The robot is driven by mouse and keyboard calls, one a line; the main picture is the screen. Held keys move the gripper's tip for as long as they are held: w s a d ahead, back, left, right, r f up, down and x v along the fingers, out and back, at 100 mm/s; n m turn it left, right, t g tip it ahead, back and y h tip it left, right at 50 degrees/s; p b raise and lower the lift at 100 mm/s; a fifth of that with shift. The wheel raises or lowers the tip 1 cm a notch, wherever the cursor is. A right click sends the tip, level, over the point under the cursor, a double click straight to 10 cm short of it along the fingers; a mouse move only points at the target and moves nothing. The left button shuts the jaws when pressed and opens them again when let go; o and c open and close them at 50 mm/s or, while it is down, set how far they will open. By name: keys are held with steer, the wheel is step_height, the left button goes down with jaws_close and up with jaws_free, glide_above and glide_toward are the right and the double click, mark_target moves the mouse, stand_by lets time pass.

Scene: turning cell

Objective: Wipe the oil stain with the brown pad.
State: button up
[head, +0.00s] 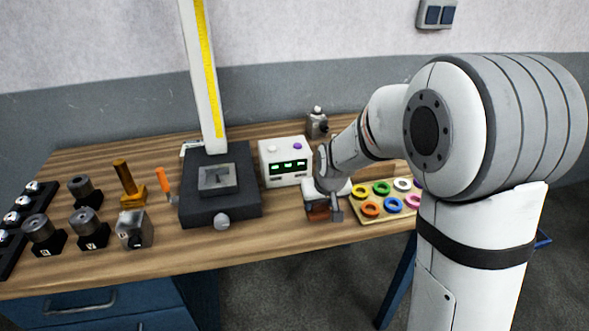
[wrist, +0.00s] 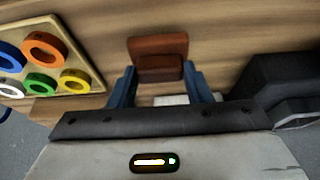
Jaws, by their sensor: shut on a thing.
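The brown pad (wrist: 158,47) is a reddish-brown block with a smaller block on its near side. My gripper (wrist: 158,76) has its two blue fingers on either side of that smaller block and is shut on it. In the head view the pad (head: 318,213) shows under my gripper (head: 327,203), low at the front of the wooden table, right of the black stand. I cannot tell whether the pad touches the table. No oil stain is visible in either view; it may be hidden by the pad, my gripper or my arm.
The board of coloured rings (head: 360,217) lies just right of my gripper. A white box with green displays (head: 285,162) stands behind left. The black height-gauge stand (head: 221,183) is to the left. Several dark holders and tools fill the table's left end.

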steer(key=shift+s+a+r+p, duration=0.1)
steer(key=shift+r+p, duration=0.7)
steer(key=shift+r, duration=0.65)
steer(key=shift+a+r+p, duration=0.1)
steer(key=shift+r+p, duration=0.7)
steer(key=shift+r, duration=0.6)
steer(key=shift+d, duration=0.15)
